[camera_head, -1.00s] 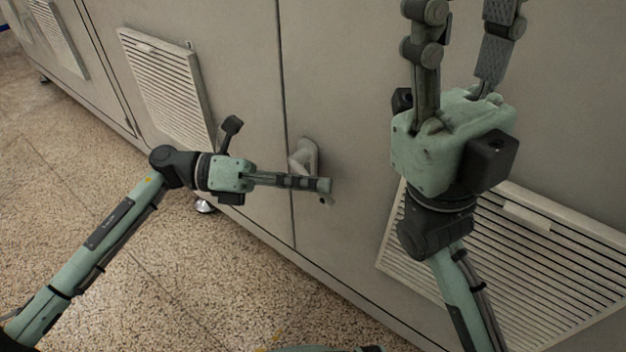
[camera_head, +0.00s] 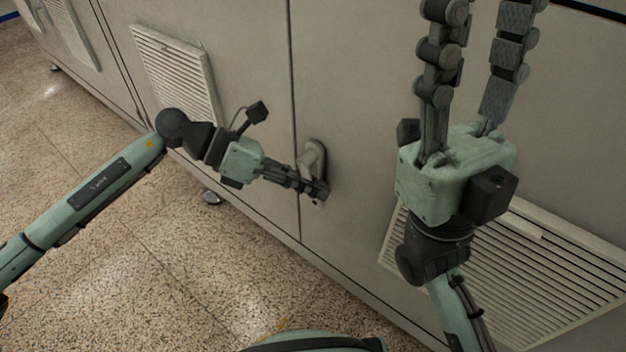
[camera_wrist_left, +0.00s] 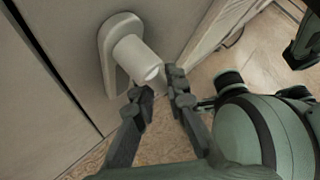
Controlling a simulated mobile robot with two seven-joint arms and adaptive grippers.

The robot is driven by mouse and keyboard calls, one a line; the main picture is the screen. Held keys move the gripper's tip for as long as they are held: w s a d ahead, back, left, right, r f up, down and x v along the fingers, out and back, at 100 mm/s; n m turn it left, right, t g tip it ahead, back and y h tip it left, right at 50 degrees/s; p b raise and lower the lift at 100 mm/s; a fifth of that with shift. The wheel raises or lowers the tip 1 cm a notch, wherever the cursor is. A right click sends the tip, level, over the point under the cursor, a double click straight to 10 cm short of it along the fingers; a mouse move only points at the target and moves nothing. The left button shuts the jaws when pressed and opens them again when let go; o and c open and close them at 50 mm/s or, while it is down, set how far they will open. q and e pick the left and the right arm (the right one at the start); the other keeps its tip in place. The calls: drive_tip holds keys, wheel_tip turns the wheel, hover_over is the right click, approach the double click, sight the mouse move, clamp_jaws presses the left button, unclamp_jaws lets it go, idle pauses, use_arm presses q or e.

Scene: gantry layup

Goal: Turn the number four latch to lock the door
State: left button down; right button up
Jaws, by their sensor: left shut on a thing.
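The latch (camera_head: 313,157) is a grey lever handle on an oval plate on the cabinet door, just right of a vertical seam. No number on it is readable. My left gripper (camera_head: 318,190) comes in from the left and is shut on the lower part of the latch's lever. In the left wrist view the latch (camera_wrist_left: 132,55) sticks out from its plate, and the fingertips (camera_wrist_left: 160,85) are at the lever's free end. My right gripper (camera_head: 485,15) is open and empty, fingers pointing up in front of the cabinet, right of the latch.
A louvred vent (camera_head: 182,72) is on the panel left of the latch, and another vent (camera_head: 560,265) is at lower right, partly behind my right arm. The floor in front is clear.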

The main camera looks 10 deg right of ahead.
use_arm(q)
drive_tip(key=shift+w, duration=0.1)
idle(0.3)
drive_tip(key=c, duration=1.5)
unclamp_jaws()
drive_tip(key=shift+c, duration=0.2)
drive_tip(key=v, duration=0.8)
